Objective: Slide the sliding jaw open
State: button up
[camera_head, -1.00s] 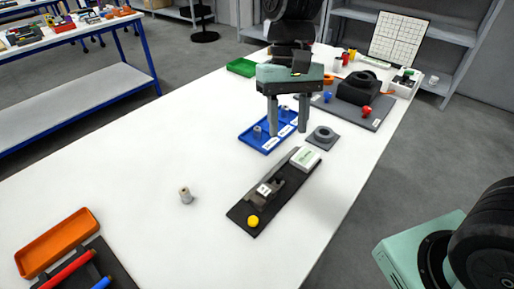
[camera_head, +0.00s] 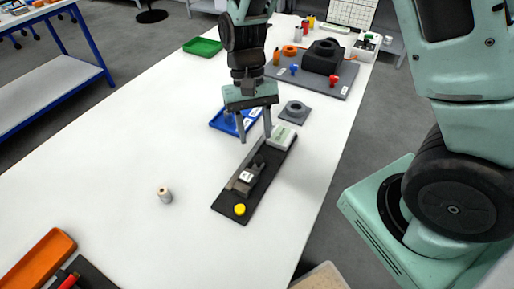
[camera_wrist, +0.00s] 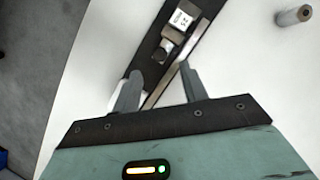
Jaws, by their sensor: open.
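A long dark fixture plate (camera_head: 226,207) lies on the white table. It carries a grey jaw block with a white label (camera_head: 245,177), a yellow knob (camera_head: 239,210) at the near end, and a white labelled box (camera_head: 281,136) at the far end. I cannot tell exactly which part slides. My gripper (camera_head: 254,139) points down beside the white box, fingers apart and empty. In the wrist view my gripper (camera_wrist: 158,84) has its fingers either side of the plate's line, with the labelled block (camera_wrist: 180,19) and a dark block (camera_wrist: 163,49) beyond the tips. Contact is not visible.
A blue tray (camera_head: 217,124) lies just behind my gripper and a grey ring on a pad (camera_head: 295,109) is to its right. A small cylinder (camera_head: 165,195) stands at left. A dark board with a black block (camera_head: 322,58) is at the back.

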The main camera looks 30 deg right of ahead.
aim_at(258, 157)
jog(key=x, duration=0.5)
jog(key=shift+s+a+f, duration=0.1)
jog(key=shift+f, duration=0.2)
